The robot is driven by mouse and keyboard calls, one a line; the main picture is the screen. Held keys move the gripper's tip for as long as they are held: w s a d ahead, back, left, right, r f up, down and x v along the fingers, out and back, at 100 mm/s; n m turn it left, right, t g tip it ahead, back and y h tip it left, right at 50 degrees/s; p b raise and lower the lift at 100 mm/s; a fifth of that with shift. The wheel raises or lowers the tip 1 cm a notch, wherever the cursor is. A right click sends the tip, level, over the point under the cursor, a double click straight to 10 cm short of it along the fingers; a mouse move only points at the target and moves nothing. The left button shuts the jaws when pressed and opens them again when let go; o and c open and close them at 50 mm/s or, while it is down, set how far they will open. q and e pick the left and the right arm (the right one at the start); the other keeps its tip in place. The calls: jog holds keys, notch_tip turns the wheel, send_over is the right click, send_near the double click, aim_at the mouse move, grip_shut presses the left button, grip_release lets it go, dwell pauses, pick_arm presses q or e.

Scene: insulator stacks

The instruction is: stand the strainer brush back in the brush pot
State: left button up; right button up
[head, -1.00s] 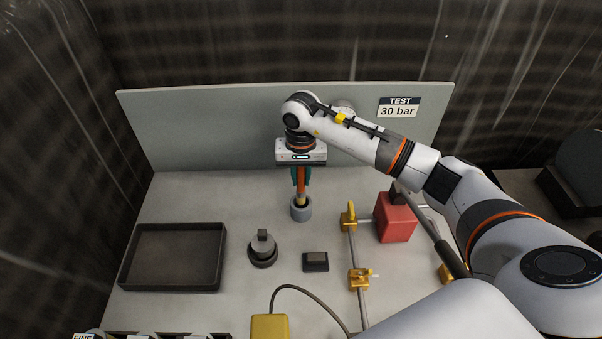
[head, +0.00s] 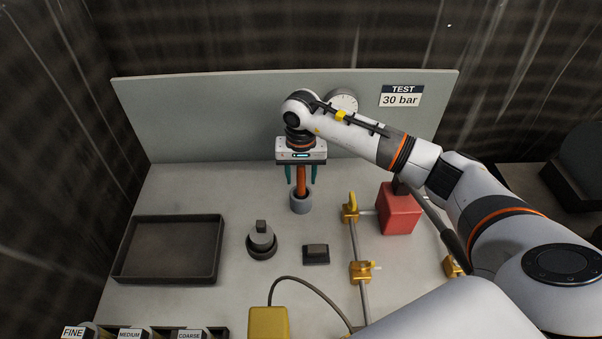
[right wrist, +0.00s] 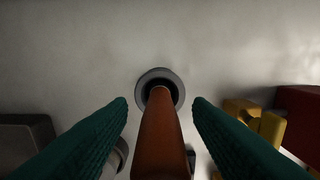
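The strainer brush (head: 301,181), with an orange-brown handle, stands upright in the grey brush pot (head: 301,203) near the middle of the bench. In the right wrist view the brush handle (right wrist: 160,140) runs down into the round pot mouth (right wrist: 160,77). My right gripper (head: 301,176) is directly above the pot, its teal fingers spread on both sides of the handle. In the right wrist view the fingers (right wrist: 160,104) show gaps to the handle on each side. The brush's lower end is hidden inside the pot. My left gripper is not in view.
A dark empty tray (head: 116,273) lies at the left. A grey stepped piece (head: 261,241) and a small dark block (head: 316,254) stand in front of the pot. A pipe with yellow clamps (head: 351,209) and a red block (head: 398,208) stand to the right. A yellow box (head: 268,324) is in front.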

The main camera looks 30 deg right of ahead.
notch_tip(320, 180, up, 12)
jog(key=shift+b, duration=1)
dwell(0.4)
